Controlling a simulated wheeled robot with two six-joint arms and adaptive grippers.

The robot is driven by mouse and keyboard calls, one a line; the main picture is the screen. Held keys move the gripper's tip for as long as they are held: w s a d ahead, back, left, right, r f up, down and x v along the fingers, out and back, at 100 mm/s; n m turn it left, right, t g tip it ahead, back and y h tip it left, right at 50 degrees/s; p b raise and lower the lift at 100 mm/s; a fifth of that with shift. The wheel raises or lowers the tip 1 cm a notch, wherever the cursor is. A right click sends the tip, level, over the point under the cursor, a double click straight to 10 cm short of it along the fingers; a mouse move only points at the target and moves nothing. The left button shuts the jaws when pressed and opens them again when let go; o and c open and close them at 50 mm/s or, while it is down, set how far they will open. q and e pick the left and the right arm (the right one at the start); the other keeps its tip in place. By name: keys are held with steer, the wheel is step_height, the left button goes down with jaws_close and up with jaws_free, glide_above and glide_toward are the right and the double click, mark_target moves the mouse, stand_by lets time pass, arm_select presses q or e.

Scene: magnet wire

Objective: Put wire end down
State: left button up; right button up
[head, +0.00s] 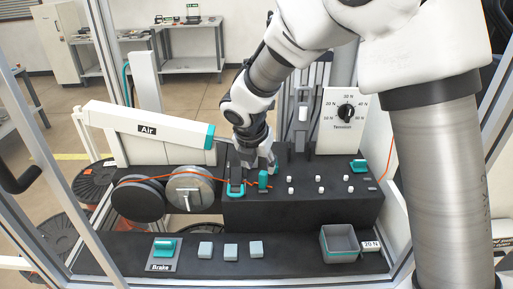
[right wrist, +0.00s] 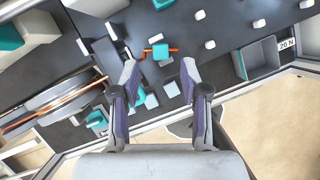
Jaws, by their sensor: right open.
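The orange wire (head: 150,179) runs from the spools across to the black raised block. Its end part (right wrist: 174,50) passes a small teal block (right wrist: 160,52) in the right wrist view, showing on both sides of it. In the head view a teal upright piece (head: 263,178) stands by the wire, beside a teal clamp (head: 235,188). My right gripper (head: 258,164) is open over this area. In the right wrist view its fingertips (right wrist: 158,68) are apart, with nothing between them, just short of the teal block. My left gripper is not in view.
White pegs (head: 320,178) dot the raised block (head: 300,212). A grey bin (head: 340,243) stands front right, a teal brake handle (head: 164,248) front left, with pale cubes (head: 231,251) between. A tension dial (head: 346,112) stands behind. Frame posts bound both sides.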

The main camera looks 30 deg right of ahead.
steer(key=v, duration=0.8)
